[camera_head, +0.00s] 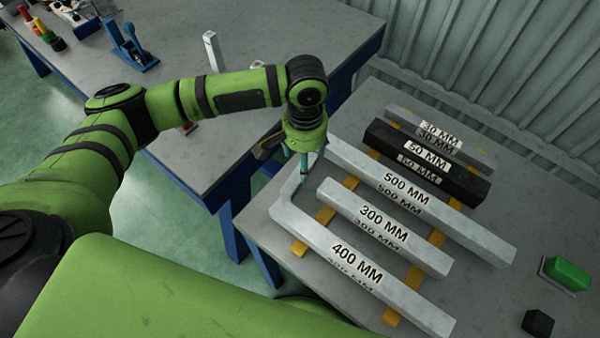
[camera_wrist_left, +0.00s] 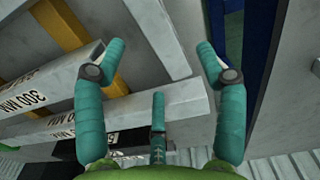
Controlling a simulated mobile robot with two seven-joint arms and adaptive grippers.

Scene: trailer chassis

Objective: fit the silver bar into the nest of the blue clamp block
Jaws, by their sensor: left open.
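A narrow pale silver bar (camera_head: 291,190) lies near the left edge of the grey table, across the ends of the labelled bars. It also shows between the fingers in the left wrist view (camera_wrist_left: 155,38). My left gripper (camera_head: 303,168) points down over that bar's far end. It is open, with its fingers spread on either side of the bar in the wrist view; I cannot tell how high it is above it. The blue clamp block (camera_head: 130,48) stands on the other table at upper left; its nest is too small to make out. My right gripper is not in view.
Labelled bars, 500 MM (camera_head: 410,192), 300 MM (camera_head: 330,195) and 400 MM (camera_head: 300,215), rest on yellow strips beside my gripper. Darker bars lie behind. A green block (camera_head: 568,272) and black block (camera_head: 537,322) are at right. A pale upright piece (camera_head: 212,50) stands on the left table.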

